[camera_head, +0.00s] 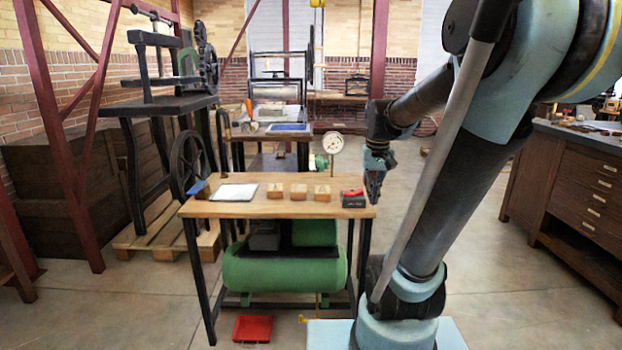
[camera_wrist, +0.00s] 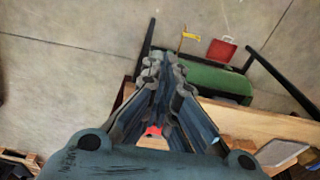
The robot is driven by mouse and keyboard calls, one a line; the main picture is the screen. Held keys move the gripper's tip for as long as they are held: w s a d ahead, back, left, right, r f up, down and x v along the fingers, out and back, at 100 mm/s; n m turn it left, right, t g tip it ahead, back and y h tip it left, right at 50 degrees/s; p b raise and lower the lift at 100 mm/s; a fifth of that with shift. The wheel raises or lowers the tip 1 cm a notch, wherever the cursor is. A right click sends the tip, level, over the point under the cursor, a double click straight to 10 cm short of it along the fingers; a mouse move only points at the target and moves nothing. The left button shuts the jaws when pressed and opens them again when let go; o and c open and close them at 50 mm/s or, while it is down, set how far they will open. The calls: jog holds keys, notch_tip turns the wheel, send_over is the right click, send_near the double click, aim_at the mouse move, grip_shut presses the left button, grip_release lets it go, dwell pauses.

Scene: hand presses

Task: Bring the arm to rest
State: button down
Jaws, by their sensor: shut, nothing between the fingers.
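My arm reaches up and over on the right of the head view. My gripper (camera_head: 374,192) hangs pointing down by the right end of the wooden table, close to a dark block with a red top (camera_head: 353,198). In the wrist view my gripper (camera_wrist: 160,62) has its fingers together with nothing held. Part of a red thing (camera_wrist: 153,131) shows between the finger links there. Whether the gripper touches the table or the block cannot be told.
The wooden table (camera_head: 270,210) carries several wooden blocks (camera_head: 299,191), a white sheet (camera_head: 234,192) and a dial gauge (camera_head: 333,144). A green tank (camera_head: 285,270) and a red tray (camera_head: 252,329) are below. A drawer cabinet (camera_head: 570,190) stands right, with clear floor before it.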

jog(key=s+f+t, duration=0.1)
jog(key=s+f, duration=1)
jog(key=s, duration=0.4)
jog(key=shift+s+f, duration=0.2)
jog(key=shift+s, duration=0.05)
jog(key=w+r+g, duration=0.1)
jog(key=w+r, duration=0.6)
jog(key=w, duration=0.5)
jog(key=w+r+g, duration=0.1)
jog(key=w+r, duration=0.7)
jog(key=w, duration=1.5)
jog(key=shift+s+d+f, duration=0.1)
jog(key=shift+d+f, duration=0.05)
jog(key=shift+f, duration=3.2)
